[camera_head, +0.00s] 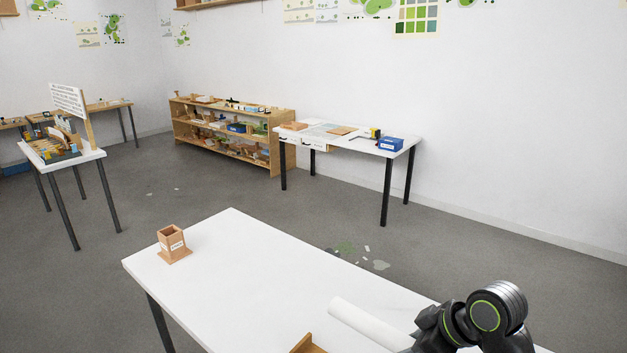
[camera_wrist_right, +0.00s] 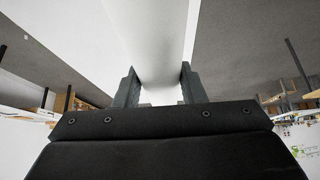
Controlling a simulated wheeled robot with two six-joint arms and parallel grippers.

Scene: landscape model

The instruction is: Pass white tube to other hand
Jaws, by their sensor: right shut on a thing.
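The white tube (camera_head: 366,322) shows in the head view at the lower right, over the white table, its far end pointing to the upper left. Its near end is hidden behind my right arm. In the right wrist view the white tube (camera_wrist_right: 162,45) runs between the two dark fingers of my right gripper (camera_wrist_right: 157,85), which is shut on it. Whether the tube touches the tabletop, I cannot tell. My left gripper is in neither view.
The white table (camera_head: 235,275) carries a small open-topped wooden box (camera_head: 173,246) with a label at its far left corner. A wooden piece (camera_head: 307,345) shows at the bottom edge, near the tube. The tabletop between them is clear. A shelf (camera_head: 287,160) and side table (camera_head: 345,140) stand behind.

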